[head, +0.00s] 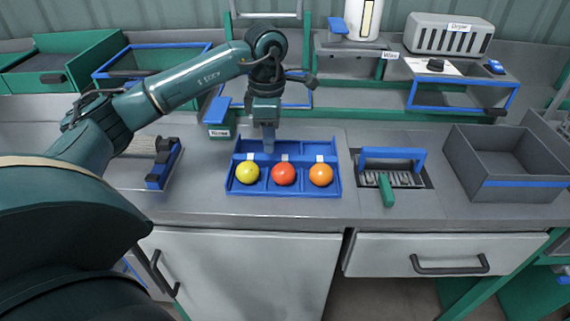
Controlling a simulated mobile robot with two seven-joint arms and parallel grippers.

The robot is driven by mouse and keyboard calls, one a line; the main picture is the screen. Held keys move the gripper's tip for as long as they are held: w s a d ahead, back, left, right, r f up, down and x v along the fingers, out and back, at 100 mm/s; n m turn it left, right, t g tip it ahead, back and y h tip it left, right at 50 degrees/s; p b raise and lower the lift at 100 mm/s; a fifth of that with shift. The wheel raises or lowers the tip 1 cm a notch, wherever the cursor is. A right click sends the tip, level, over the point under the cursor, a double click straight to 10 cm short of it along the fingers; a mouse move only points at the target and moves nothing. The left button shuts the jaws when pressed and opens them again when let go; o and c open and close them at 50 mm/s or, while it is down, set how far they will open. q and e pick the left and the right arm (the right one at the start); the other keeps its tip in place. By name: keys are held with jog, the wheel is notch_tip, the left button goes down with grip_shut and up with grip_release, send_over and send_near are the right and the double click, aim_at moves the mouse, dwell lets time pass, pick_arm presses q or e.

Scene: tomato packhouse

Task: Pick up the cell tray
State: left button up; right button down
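The blue cell tray (240,190) lies on the grey worktop in the middle of the head view. A yellow tomato (247,173), a red tomato (284,174) and an orange tomato (321,174) sit side by side in its front cells, each with a small white tag behind it. My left gripper (268,146) points down at the tray's back part, left of centre. Its fingers line up in this view, so I cannot tell whether they are closed or touch the tray. My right gripper is not in view.
A grey open bin (520,189) stands farther right. A blue-and-black holder (164,165) is left. A labelled box (218,116) and a shelf with a dryer (447,36) are behind.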

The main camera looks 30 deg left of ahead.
aim_at(271, 157)
pick_arm(q)
jog(key=shift+f, duration=2.5)
jog(key=shift+c, duration=0.2)
grip_shut()
